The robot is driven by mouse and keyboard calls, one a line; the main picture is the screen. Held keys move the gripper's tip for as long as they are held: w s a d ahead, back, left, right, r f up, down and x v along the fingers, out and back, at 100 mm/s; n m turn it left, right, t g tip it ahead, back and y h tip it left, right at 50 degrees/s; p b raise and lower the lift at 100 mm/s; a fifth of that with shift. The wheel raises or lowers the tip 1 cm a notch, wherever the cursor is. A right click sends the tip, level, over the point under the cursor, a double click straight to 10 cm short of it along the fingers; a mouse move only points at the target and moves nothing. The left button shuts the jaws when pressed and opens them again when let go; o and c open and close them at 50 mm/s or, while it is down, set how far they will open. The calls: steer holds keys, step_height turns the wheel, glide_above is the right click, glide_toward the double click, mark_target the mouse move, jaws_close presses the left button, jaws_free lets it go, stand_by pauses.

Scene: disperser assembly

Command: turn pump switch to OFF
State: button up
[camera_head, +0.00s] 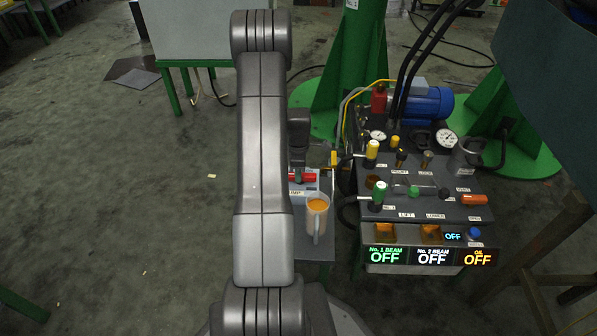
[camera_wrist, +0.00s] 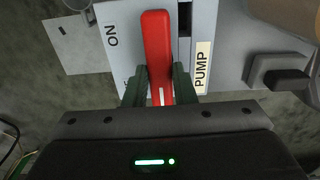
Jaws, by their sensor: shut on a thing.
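The pump switch has a red lever (camera_wrist: 157,40) on a light grey plate (camera_wrist: 126,14) in the wrist view. An "ON" label stands left of the lever and a "PUMP" label (camera_wrist: 202,67) right of it. My gripper (camera_wrist: 159,80) is shut on the red lever, with one dark green finger on each side. The end of the lever between the fingers is partly hidden. In the head view the red lever (camera_head: 302,177) shows small beside my arm, above the pale switch box (camera_head: 297,188). My arm hides part of the box there.
To the right is a control panel (camera_head: 431,206) with valves, gauges and a lit display (camera_head: 428,257) reading OFF several times. A blue motor (camera_head: 428,103) and hoses stand behind it.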

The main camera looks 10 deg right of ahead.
steer(key=o, duration=1)
step_height(320, 180, up, 14)
steer(key=p, duration=0.4)
steer(key=shift+f+p, duration=0.1)
steer(key=shift+p, duration=0.2)
step_height(320, 180, down, 14)
steer(key=b, duration=0.4)
steer(key=shift+b, duration=0.3)
